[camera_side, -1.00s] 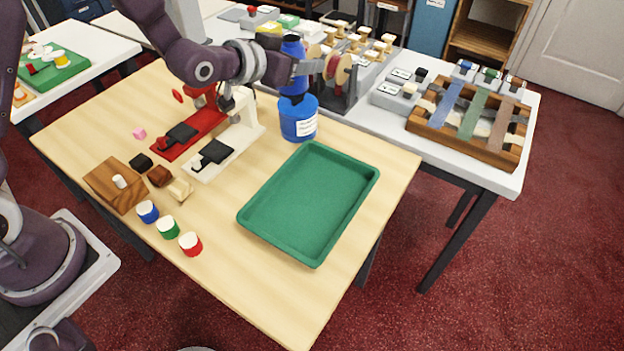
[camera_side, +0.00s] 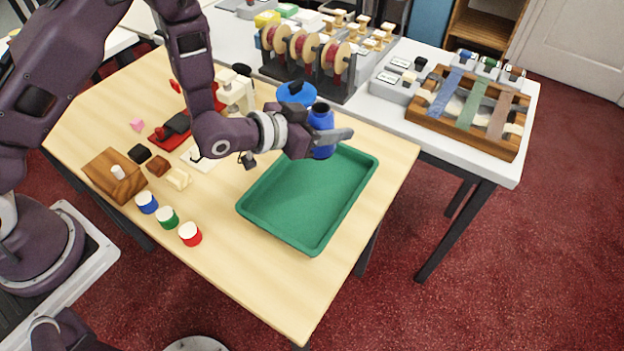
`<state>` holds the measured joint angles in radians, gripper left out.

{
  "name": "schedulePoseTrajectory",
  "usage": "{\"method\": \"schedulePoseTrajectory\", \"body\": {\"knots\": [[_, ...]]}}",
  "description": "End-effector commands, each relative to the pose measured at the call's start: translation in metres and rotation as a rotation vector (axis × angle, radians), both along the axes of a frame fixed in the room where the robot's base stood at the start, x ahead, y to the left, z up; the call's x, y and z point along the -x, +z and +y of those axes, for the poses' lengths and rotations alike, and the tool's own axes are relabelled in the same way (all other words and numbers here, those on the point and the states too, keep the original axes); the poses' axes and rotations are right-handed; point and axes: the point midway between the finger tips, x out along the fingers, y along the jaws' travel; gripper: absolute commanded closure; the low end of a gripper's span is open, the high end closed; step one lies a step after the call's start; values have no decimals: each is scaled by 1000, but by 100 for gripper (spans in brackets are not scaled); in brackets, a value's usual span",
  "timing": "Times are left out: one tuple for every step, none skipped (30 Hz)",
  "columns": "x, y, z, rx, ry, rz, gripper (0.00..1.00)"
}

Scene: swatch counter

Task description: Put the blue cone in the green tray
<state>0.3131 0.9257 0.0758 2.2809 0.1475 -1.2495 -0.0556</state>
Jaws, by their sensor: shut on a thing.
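The blue cone (camera_side: 321,117) is upright in my gripper (camera_side: 329,136), which is shut on it. A grey finger crosses the front of the cone and hides part of its middle. Its dark round top faces up. The green tray (camera_side: 262,231) lies empty on the wooden table. In the side view the cone and gripper overlap the tray's far edge; the cone looks raised, but its exact height above the tray cannot be told.
A blue tub (camera_side: 297,93) stands behind the gripper, partly hidden. Red and white machines (camera_side: 236,88) stand left of it. Blue, green and red pots (camera_side: 190,234) and a wooden block (camera_side: 115,175) are at left. A spool rack (camera_side: 305,50) stands on the grey table behind.

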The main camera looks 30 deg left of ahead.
Motion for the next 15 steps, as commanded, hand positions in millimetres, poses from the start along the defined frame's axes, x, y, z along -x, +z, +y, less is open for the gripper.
{"method": "schedulePoseTrajectory", "body": {"knots": [[0, -12, 0, -2, 0, 4, 99], [1, -19, 0, -3, 0, 4, 99], [1, -30, 0, -3, 0, 5, 99], [1, -37, 0, -2, 0, 3, 99], [0, -43, 0, -1, 0, 3, 99], [0, -50, 0, -2, 1, 3, 99], [1, -54, 1, -1, 1, 2, 99], [0, -59, 1, -1, 1, 2, 99], [0, -67, 1, 0, 1, 2, 99], [0, -73, 1, 0, 1, 2, 99], [1, -80, 1, -2, 1, 3, 99], [0, -88, 0, -1, 1, 2, 99], [0, -93, 0, -1, 1, 2, 99], [0, -96, 0, 0, 0, 0, 99], [0, -100, 0, 0, 0, 0, 99]]}}
